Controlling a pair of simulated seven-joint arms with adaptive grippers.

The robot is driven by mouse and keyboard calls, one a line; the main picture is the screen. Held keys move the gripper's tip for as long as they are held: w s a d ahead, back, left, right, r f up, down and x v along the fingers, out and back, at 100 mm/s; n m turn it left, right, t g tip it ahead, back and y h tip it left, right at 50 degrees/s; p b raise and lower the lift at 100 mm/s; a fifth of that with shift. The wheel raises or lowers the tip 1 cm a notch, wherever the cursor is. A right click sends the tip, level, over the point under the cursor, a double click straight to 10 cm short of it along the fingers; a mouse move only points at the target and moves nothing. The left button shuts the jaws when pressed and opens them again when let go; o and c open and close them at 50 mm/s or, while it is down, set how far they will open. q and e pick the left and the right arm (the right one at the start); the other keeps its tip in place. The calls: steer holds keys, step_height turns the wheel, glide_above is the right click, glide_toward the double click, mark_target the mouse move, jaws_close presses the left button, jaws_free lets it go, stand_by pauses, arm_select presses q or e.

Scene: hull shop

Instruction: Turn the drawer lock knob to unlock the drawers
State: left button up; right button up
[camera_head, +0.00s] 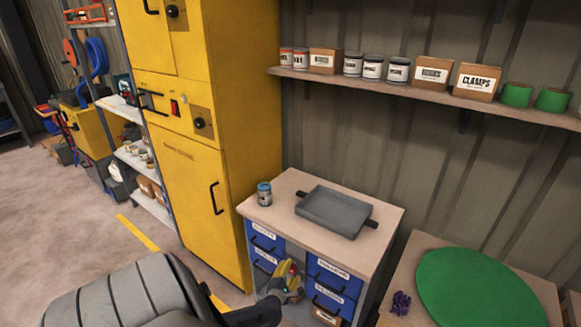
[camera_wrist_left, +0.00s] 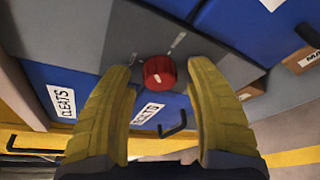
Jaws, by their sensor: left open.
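The red lock knob (camera_wrist_left: 159,72) sits on a grey panel between the blue drawers in the left wrist view. It has a pale mark on its face, and short pale marks are on the panel around it. My left gripper (camera_head: 287,279) is in front of the drawer unit (camera_head: 387,230) in the head view. Its yellow fingers are open, one on each side of the knob in the left wrist view, with gaps to it. Whether they reach its depth I cannot tell. The blue drawers (camera_head: 332,281) look shut. My right gripper is not in view.
On the unit's top stand a grey tray (camera_head: 334,211) and a small can (camera_head: 264,194). A yellow cabinet (camera_head: 240,130) stands close on the left. On the right, a table (camera_head: 400,270) holds a green disc (camera_head: 478,288) and a purple object (camera_head: 401,303).

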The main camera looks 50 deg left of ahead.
arm_select(q)
steer(key=shift+c, duration=0.5)
jaws_close()
steer(key=m+y, duration=0.1)
steer(key=m, duration=0.2)
steer(key=shift+m+t+y, duration=0.35)
steer(key=shift+m+t, duration=0.05)
steer(key=shift+m, duration=0.75)
steer(key=shift+m+t+y, duration=0.35)
steer(key=shift+m+t, duration=0.05)
steer(key=shift+m, duration=0.75)
steer(key=shift+o, duration=0.5)
jaws_free()
